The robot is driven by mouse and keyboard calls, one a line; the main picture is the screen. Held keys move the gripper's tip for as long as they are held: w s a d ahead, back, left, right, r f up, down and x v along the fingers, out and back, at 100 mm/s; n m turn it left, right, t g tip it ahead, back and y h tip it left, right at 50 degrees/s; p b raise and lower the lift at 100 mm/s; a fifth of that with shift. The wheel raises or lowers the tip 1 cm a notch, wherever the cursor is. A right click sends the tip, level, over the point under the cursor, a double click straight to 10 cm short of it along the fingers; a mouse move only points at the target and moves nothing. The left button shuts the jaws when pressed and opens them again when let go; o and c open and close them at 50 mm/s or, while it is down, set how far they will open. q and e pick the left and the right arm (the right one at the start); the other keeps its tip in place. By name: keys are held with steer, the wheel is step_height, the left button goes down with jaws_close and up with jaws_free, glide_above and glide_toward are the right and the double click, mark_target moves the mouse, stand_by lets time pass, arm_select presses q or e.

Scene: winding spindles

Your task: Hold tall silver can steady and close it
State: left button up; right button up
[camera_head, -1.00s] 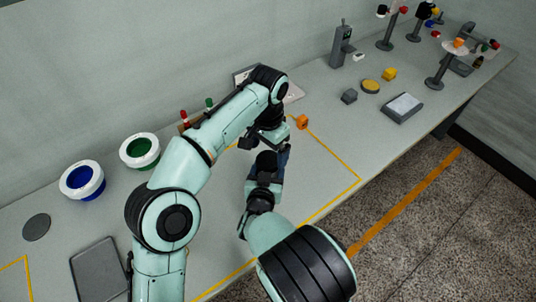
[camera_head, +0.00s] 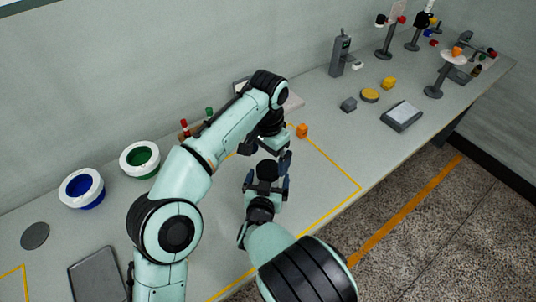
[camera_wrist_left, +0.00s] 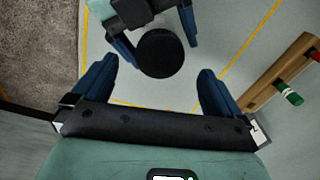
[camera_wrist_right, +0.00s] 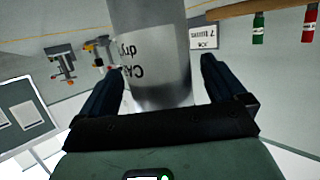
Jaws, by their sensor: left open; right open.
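The tall silver can (camera_wrist_right: 152,45) stands between the spread fingers of my right gripper (camera_wrist_right: 162,70), its lettering upside down in that view; its upper end is hidden behind the gripper. In the head view, the can's round black top (camera_head: 267,170) shows between the arms. The left wrist view shows that black top (camera_wrist_left: 160,53) from above, beyond and between the open fingers of my left gripper (camera_wrist_left: 155,72), which looks empty. My right gripper (camera_head: 266,186) shows beside the top in the head view. I cannot tell whether the black top is seated fully.
A wooden rack (camera_wrist_left: 283,77) with red and green pieces stands behind the arms. An orange cube (camera_head: 302,131) lies right of the grippers. Blue (camera_head: 82,188) and green (camera_head: 140,159) bowls stand left. A yellow line (camera_head: 335,173) marks the area. The table's front edge is close.

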steer(key=v, duration=1.3)
steer(key=shift+p, duration=0.35)
steer(key=shift+s, duration=0.2)
